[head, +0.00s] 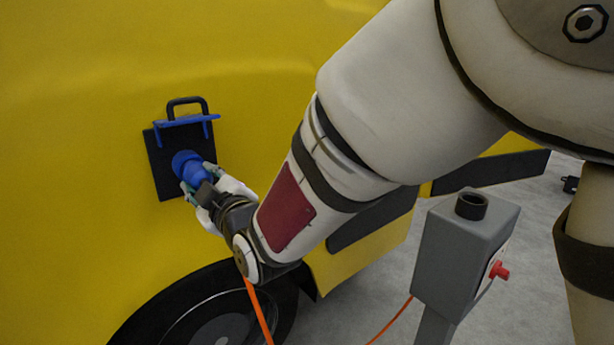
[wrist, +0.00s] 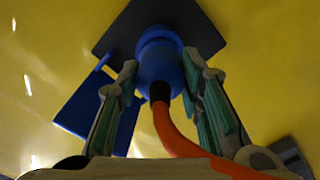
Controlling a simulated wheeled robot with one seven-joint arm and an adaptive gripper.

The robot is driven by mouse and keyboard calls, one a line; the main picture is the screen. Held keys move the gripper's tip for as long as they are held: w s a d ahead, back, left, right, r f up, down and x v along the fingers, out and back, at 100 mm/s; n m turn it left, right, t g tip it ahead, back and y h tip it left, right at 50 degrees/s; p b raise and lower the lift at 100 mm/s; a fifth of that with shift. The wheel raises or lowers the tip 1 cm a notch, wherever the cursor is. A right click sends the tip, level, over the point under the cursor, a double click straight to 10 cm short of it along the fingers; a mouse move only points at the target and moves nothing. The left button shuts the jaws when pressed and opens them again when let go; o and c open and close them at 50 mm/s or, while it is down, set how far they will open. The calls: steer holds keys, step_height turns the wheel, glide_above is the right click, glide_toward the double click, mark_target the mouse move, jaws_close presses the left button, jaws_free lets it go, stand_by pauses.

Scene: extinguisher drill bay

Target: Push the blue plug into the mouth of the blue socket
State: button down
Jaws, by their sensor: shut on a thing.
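The blue socket (head: 183,160) sits on a black plate (head: 165,180) on the yellow vehicle side, with its round mouth partly hidden by the plug. The blue plug (head: 197,175) is between the fingers of my gripper (head: 200,188), in line with the socket and right up at its mouth. In the wrist view, my gripper (wrist: 160,72) is shut on the plug (wrist: 158,72), one finger on each side. An orange cable (wrist: 170,130) runs from the plug's black back end. I cannot tell how deep the plug sits in the socket.
A blue flap (head: 187,121) stands open above the socket, below a black handle (head: 187,101); the flap also shows in the wrist view (wrist: 90,112). A grey post box (head: 450,255) with a red knob stands at right. A wheel (head: 220,315) lies below.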

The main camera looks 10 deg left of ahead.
steer(key=shift+w+a+r, duration=0.1)
steer(key=shift+w+a, duration=0.35)
steer(key=shift+a, duration=0.05)
stand_by(0.3)
steer(key=c, duration=1)
jaws_free()
steer(key=shift+c, duration=0.2)
